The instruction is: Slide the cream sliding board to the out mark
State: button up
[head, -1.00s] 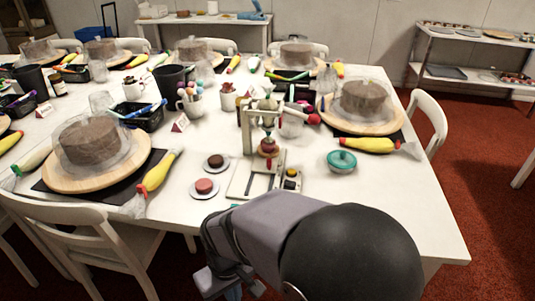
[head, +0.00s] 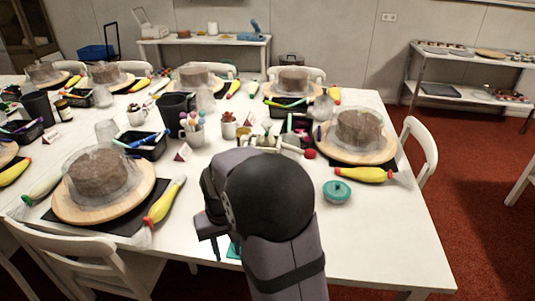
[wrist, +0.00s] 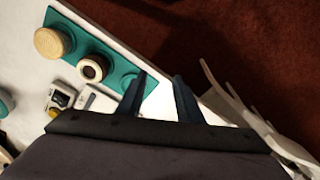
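My gripper (wrist: 160,76) is open and empty in the wrist view, its two dark fingers apart above the table's edge. In the head view my arm covers the work area, so the cream sliding board and the out mark cannot be made out there. In the wrist view a pale strip (wrist: 86,98) beside a small box with a yellow-and-black top (wrist: 61,98) may be part of the board or its stand; I cannot tell. The top of the cream stand (head: 262,141) shows just behind my arm in the head view.
A teal base (wrist: 118,66) with a round wooden knob (wrist: 52,42) and a dark-centred ring (wrist: 92,68) lies by the table edge near my fingers. A teal lidded dish (head: 337,191) stands right of my arm. A covered cake (head: 100,177) stands left.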

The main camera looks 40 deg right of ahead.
jog(key=w+d+r+m+p, duration=0.2)
jog(key=w+d+p, duration=0.2)
jog(key=d, duration=0.3)
jog(key=w+d+r+m+p, duration=0.2)
jog(key=w+d+p, duration=0.3)
jog(key=d, duration=0.3)
jog(key=w+d+r+m+h+p, duration=0.1)
jog(key=w+d+r+p, duration=0.2)
jog(key=w+d+p, duration=0.2)
jog(key=d, duration=0.3)
jog(key=shift+d+r+m+t, duration=0.25)
jog(key=shift+r+m+t, duration=0.05)
jog(key=shift+m, duration=0.1)
notch_tip(320, 180, down, 10)
jog(key=b, duration=0.5)
jog(key=shift+r, duration=0.2)
jog(key=shift+w+r, duration=0.1)
jog(key=shift+r, duration=0.05)
grip_shut()
